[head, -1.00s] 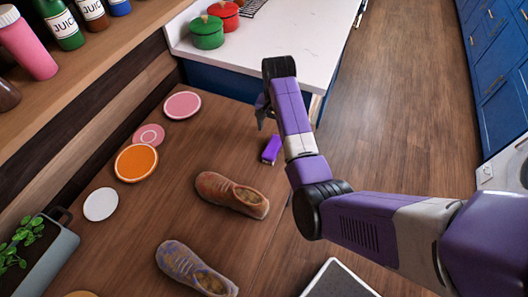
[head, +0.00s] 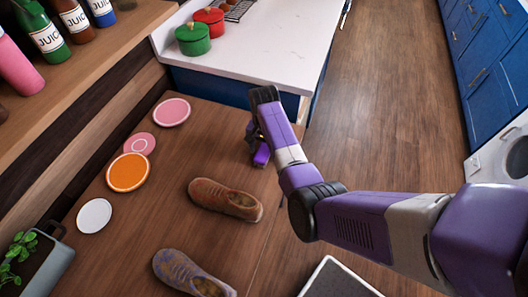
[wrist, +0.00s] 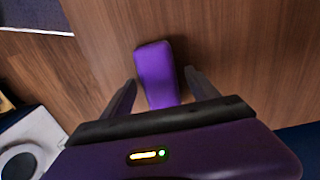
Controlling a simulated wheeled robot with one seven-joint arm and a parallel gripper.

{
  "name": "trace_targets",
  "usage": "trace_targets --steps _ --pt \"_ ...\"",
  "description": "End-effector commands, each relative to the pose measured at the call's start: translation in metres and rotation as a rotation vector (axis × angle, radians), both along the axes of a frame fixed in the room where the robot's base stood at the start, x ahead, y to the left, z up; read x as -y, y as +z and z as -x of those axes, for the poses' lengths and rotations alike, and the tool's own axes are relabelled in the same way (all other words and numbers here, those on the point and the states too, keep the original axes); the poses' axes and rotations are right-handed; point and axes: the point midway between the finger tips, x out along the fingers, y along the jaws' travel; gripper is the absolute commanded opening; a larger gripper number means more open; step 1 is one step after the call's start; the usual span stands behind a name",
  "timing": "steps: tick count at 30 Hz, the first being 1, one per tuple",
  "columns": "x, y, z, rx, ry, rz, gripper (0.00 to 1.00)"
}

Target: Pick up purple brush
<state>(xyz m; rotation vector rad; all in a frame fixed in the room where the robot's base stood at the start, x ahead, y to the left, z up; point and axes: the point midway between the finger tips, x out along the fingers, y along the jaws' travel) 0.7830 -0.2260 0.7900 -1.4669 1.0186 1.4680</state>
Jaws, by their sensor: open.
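The purple brush (head: 262,155) lies on the wooden counter near its right edge, partly hidden by my arm in the head view. In the wrist view the purple brush (wrist: 156,72) shows as a rounded purple block. Its near end lies between the two dark fingers of my gripper (wrist: 158,90), and its far end reaches past the fingertips. My gripper (head: 254,140) is open, with a gap visible on each side of the brush. The brush's bristles cannot be made out.
Two worn shoes (head: 225,199) lie nearer on the counter. Several round plates (head: 128,172) line its left side. A white worktop (head: 262,45) with green and red pots (head: 193,40) stands beyond. Bottles (head: 46,38) stand on the left shelf.

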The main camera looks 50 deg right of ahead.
Motion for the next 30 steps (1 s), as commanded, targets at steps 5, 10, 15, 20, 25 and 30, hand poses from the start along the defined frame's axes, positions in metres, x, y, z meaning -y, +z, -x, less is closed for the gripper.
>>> trace_targets --steps 5,10,15,20,25,30 --pt "0.0 0.0 0.0 0.0 0.0 0.0 0.57" --pt "0.0 0.0 0.0 0.0 0.0 0.0 0.24" --pt "0.0 0.001 0.0 0.001 0.0 0.001 0.0" --pt "0.0 0.001 0.0 0.001 0.0 0.001 0.0" --pt "0.0 0.006 -0.001 0.003 0.0 0.001 0.0" --pt "0.001 0.025 -0.001 0.004 0.0 0.002 0.0"
